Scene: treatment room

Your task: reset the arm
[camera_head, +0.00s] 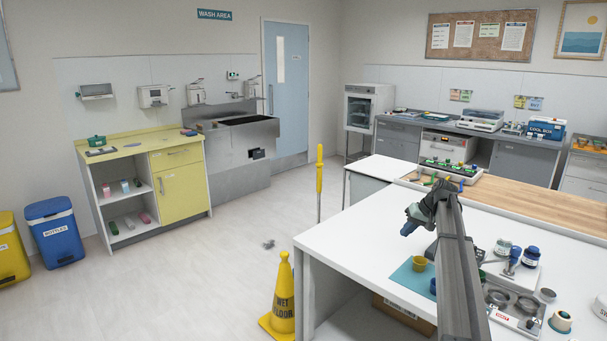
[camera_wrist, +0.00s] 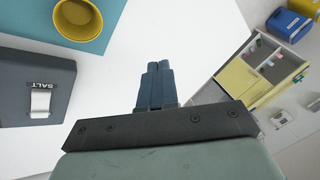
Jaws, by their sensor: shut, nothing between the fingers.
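My gripper (camera_head: 408,229) is over the white table (camera_head: 340,232), near its left part, in the head view. In the wrist view my gripper (camera_wrist: 156,68) has its two blue-grey fingers together, with nothing between them. A yellow cup (camera_head: 419,263) stands on a blue mat (camera_head: 403,275) below and to the right of the gripper. The wrist view also shows the yellow cup (camera_wrist: 78,22) at the upper left, apart from the fingers. My arm hides part of the table and mat in the head view.
A yellow wet-floor cone (camera_head: 284,300) stands beside the table. The table's left end is clear.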

